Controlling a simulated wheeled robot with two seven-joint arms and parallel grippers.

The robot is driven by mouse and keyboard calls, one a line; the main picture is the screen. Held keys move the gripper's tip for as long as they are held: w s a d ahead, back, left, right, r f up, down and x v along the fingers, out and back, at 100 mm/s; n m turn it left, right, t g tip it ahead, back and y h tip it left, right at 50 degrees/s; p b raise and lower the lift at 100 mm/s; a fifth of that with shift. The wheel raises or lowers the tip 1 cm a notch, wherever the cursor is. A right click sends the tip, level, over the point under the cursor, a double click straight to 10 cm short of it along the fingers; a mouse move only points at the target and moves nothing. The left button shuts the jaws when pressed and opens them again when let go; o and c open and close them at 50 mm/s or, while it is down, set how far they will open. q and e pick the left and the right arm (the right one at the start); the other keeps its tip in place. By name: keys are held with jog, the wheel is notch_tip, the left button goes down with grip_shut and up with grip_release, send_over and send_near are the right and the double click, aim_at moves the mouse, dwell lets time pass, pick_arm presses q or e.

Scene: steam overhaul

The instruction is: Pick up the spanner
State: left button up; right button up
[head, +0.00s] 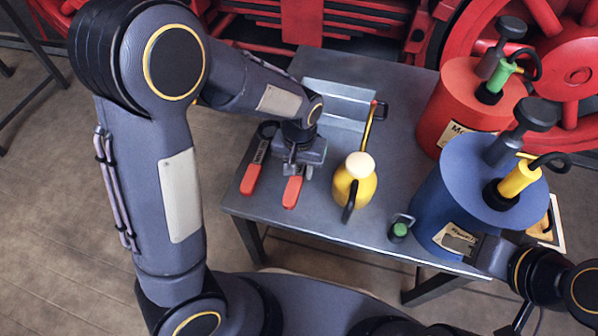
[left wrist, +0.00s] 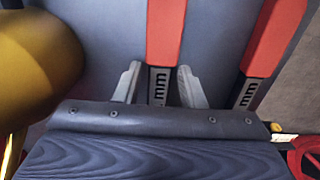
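Two red-handled spanners lie side by side on the grey metal table (head: 330,222). The left one (head: 251,178) shows its red grip, and its shank with dark lettering runs up to a dark ring end. The other one (head: 292,191) shows mostly its red grip; its far end is hidden under my left gripper (head: 298,168). In the left wrist view my left gripper (left wrist: 160,85) has its fingers apart, one on each side of this spanner's "mm"-marked shank (left wrist: 159,86), with narrow gaps. The other spanner (left wrist: 270,45) lies to the right there. My right gripper (head: 485,255) is beside the blue can, fingers unclear.
A yellow oil can (head: 355,185) with a long spout stands just right of my left gripper. A blue can (head: 462,205) and a red can (head: 460,100) stand on the right. A small green-topped item (head: 399,230) is near the front edge. Red machinery (head: 330,20) is behind.

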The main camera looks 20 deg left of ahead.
pick_arm(q)
grip_shut()
dwell(1.1)
